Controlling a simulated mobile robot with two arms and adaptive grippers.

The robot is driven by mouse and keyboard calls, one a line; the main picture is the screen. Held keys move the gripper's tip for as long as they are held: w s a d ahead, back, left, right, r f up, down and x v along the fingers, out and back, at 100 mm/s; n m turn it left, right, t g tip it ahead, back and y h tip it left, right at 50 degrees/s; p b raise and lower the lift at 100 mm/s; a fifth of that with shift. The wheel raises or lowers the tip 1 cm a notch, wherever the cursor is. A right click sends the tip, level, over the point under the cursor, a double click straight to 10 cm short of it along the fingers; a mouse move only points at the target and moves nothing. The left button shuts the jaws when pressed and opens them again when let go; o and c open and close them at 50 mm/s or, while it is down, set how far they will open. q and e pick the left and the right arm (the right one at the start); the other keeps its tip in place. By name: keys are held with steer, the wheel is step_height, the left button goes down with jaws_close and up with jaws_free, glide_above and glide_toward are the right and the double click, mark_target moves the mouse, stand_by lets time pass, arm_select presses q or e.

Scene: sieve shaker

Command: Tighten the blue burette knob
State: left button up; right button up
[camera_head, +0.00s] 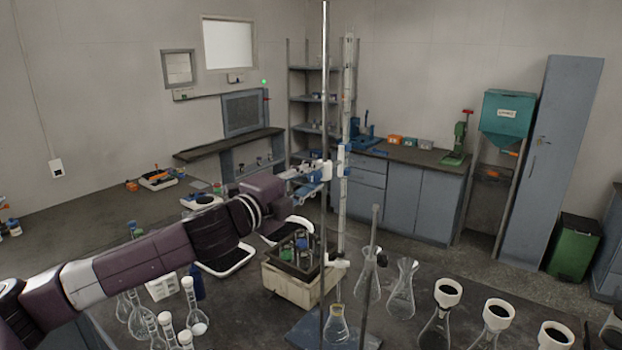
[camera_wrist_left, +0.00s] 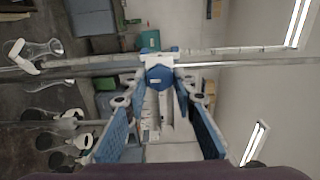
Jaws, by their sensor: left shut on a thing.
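The blue burette knob (camera_wrist_left: 159,76) shows in the left wrist view as a blue, many-sided piece on a white mount. My left gripper (camera_wrist_left: 160,83) has its two blue-padded fingers on either side of the knob, and it is shut on it. In the head view my left gripper (camera_head: 322,171) reaches the clamp on the burette stand from the left. The tall clear burette (camera_head: 346,110) stands upright beside the metal rod (camera_head: 325,70). In the head view the knob is largely hidden by the fingers. My right gripper is not in view.
A conical flask (camera_head: 337,326) with yellowish contents stands below the burette. A beige box with bottles (camera_head: 300,284) sits behind it. Several flasks (camera_head: 440,318) with white collars crowd the right of the bench, and glassware (camera_head: 143,322) stands at the left.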

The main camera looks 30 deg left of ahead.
arm_select(q)
steer(key=o, duration=1.1)
steer(key=shift+s, duration=0.1)
steer(key=shift+s+a, duration=0.25)
steer(key=shift+s, duration=1.7)
steer(key=shift+s+a, duration=0.3)
steer(key=shift+s, duration=1.7)
steer(key=shift+s+a, duration=0.25)
steer(key=shift+s, duration=1.7)
